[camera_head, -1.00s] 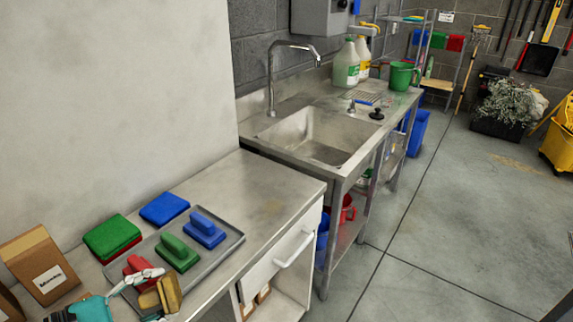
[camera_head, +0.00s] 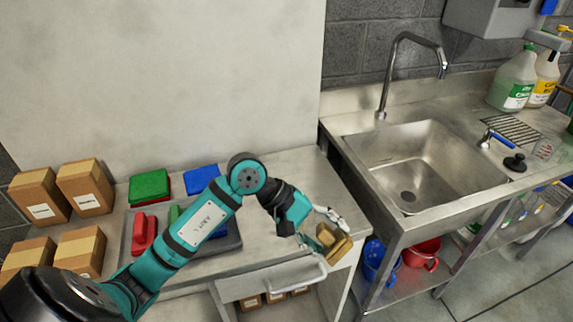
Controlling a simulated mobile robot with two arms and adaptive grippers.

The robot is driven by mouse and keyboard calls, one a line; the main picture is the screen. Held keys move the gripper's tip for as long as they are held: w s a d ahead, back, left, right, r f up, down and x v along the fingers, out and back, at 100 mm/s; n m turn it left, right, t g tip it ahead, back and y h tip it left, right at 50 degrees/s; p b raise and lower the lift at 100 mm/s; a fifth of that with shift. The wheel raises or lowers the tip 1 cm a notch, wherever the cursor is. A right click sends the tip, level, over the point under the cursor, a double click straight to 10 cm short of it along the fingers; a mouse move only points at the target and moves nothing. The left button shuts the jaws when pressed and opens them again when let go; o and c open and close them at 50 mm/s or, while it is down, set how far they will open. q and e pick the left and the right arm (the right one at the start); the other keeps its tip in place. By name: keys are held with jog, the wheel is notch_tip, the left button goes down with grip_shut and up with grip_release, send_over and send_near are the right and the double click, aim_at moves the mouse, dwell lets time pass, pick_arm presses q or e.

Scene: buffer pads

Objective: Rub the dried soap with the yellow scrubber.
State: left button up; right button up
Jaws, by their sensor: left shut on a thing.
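The yellow scrubber (camera_head: 341,250) is a tan-yellow block with a handle. My left gripper (camera_head: 325,225) is shut on it and holds it by the right front corner of the steel counter, over the drawer side. The scrubber is tilted, and I cannot tell whether it touches the counter edge. I cannot make out the dried soap clearly; my left arm covers part of the counter top (camera_head: 322,180). My right gripper is not in view.
A grey tray (camera_head: 128,238) holds a red scrubber (camera_head: 144,233), with green and blue ones mostly hidden by my arm. Green (camera_head: 149,186) and blue (camera_head: 201,178) pads lie behind. Several cardboard boxes (camera_head: 86,187) stand left. A sink (camera_head: 420,165) is right. A drawer (camera_head: 270,279) is below.

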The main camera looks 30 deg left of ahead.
pick_arm(q)
jog(key=w+a+r+m+y+p, duration=0.1)
jog(key=w+a+m+y+p, duration=0.15)
jog(key=a, duration=0.25)
jog(key=w+a+r+m+t+y+p, duration=0.1)
jog(key=w+a+m+y+p, duration=0.1)
jog(key=a+y, duration=0.3)
jog(key=w+a+r+m+y+p, duration=0.1)
jog(key=w+a+m+y+p, duration=0.15)
jog(key=a, duration=0.35)
jog(key=shift+n, duration=0.3)
jog(key=f+b, duration=0.2)
jog(key=f, duration=0.1)
jog(key=f+b, duration=0.1)
jog(key=f, duration=0.1)
jog(key=shift+s+a, duration=0.15)
jog(key=shift+a, duration=0.15)
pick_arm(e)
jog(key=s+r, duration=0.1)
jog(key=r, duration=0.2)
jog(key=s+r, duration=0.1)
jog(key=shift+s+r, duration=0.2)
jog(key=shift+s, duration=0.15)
